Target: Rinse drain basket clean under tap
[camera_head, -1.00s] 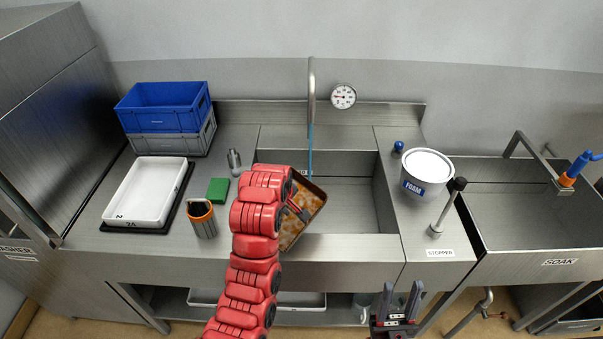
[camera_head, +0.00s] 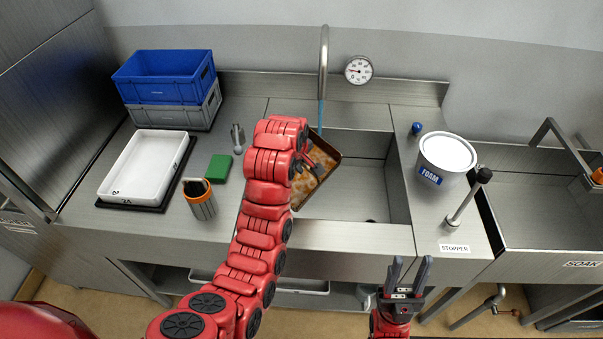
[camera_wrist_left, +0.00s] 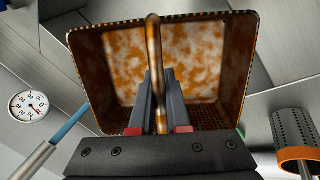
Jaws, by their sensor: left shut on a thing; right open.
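The drain basket (camera_wrist_left: 200,58) is a square metal basket with perforated walls and orange-brown and whitish grime inside. My left gripper (camera_wrist_left: 158,85) is shut on its upright handle bar, as the left wrist view shows. In the head view the basket (camera_head: 318,178) hangs tilted over the left part of the sink, partly hidden by my left arm. The tap (camera_head: 324,62) stands behind the sink with a blue stream of water below it. The water (camera_wrist_left: 72,122) also shows in the left wrist view, beside the basket. My right gripper (camera_head: 408,275) is open and empty in front of the counter.
A perforated cylinder with an orange rim (camera_head: 201,200), a green block (camera_head: 218,168) and a white tray (camera_head: 146,165) lie left of the sink. Stacked crates (camera_head: 165,78) stand behind. A FOAM tub (camera_head: 446,155) and a stopper lever (camera_head: 468,197) stand right.

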